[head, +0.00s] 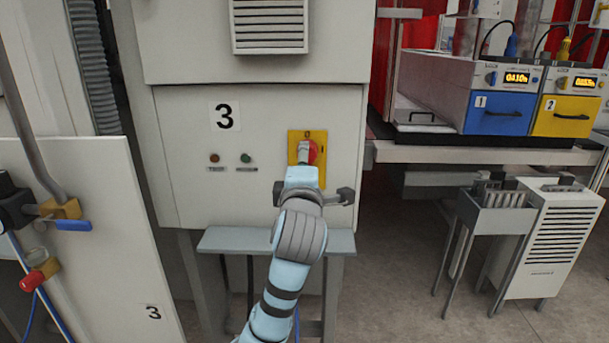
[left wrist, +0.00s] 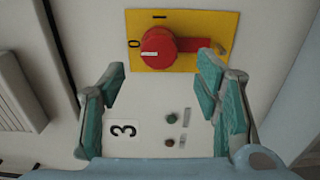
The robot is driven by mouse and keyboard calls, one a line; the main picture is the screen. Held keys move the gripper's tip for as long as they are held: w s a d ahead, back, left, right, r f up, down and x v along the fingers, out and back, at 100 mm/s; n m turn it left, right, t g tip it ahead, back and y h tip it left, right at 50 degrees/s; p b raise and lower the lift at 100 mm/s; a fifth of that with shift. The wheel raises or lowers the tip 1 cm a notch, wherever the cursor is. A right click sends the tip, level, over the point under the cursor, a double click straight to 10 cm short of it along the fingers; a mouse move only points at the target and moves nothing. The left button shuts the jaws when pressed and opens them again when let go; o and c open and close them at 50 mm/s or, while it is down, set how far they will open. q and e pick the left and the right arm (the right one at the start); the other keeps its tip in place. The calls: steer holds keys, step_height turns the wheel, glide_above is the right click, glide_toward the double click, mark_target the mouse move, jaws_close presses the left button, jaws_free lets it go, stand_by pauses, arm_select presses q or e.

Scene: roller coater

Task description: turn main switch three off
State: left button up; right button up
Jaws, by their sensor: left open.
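The main switch is a red rotary knob (head: 312,152) on a yellow plate (head: 321,138), on the grey cabinet front marked 3. In the left wrist view the red knob (left wrist: 157,48) has its handle pointing right, away from the 0 mark at left; the I mark is above. The yellow plate (left wrist: 190,20) shows around it. My left gripper (head: 303,168) is in front of the plate and hides part of it. In the left wrist view its fingers (left wrist: 162,66) are apart, the right fingertip close to the handle's end; contact is unclear. My right gripper is out of view.
A 3 label (head: 224,116) and red and green indicator lamps (head: 245,158) are left of the switch. A grey shelf (head: 225,240) juts out below. A panel with valves (head: 60,210) stands at left; drawer units (head: 497,113) and a metal stand (head: 490,215) are at right.

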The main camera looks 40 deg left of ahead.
arm_select(q)
steer(key=v, duration=0.6)
